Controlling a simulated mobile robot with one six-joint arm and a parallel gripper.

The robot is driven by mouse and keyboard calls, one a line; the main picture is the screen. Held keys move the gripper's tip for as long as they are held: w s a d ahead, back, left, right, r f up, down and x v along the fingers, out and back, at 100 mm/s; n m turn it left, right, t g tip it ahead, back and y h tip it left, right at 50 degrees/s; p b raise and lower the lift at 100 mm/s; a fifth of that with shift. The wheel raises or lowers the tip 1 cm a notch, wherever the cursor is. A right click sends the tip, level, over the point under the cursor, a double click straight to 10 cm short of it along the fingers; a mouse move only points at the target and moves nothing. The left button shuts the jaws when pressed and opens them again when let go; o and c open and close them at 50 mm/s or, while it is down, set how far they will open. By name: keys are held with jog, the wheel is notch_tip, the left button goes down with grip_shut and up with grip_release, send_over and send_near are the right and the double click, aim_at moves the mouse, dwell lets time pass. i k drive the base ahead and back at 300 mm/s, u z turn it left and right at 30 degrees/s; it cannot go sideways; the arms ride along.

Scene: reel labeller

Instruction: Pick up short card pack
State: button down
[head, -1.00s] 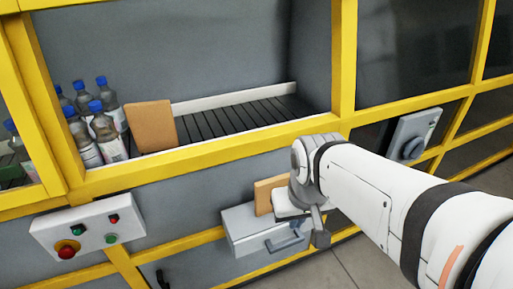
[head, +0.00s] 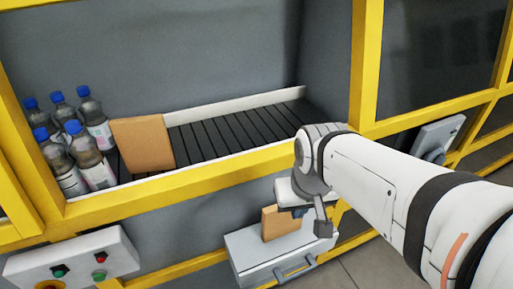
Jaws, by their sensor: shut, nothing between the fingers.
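A small brown card pack (head: 281,224) stands upright on the top of a grey box with a handle (head: 262,250), below the machine's opening. A larger brown card pack (head: 143,144) stands on the dark slatted conveyor (head: 225,128) beside several bottles. My gripper (head: 301,211) is at the end of the white arm, just above and to the right of the small pack. It is shut and holds nothing.
Several blue-capped bottles (head: 76,143) crowd the conveyor's left end; its right part is clear. Yellow frame bars (head: 200,172) edge the opening above the grey box. A control panel with buttons (head: 70,262) is at the lower left.

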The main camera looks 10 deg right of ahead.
aim_at(275, 224)
jog(key=z, duration=1.95)
jog(key=k, duration=1.35)
jog(key=u, duration=0.6)
jog(key=i, duration=1)
jog(key=u, duration=0.05)
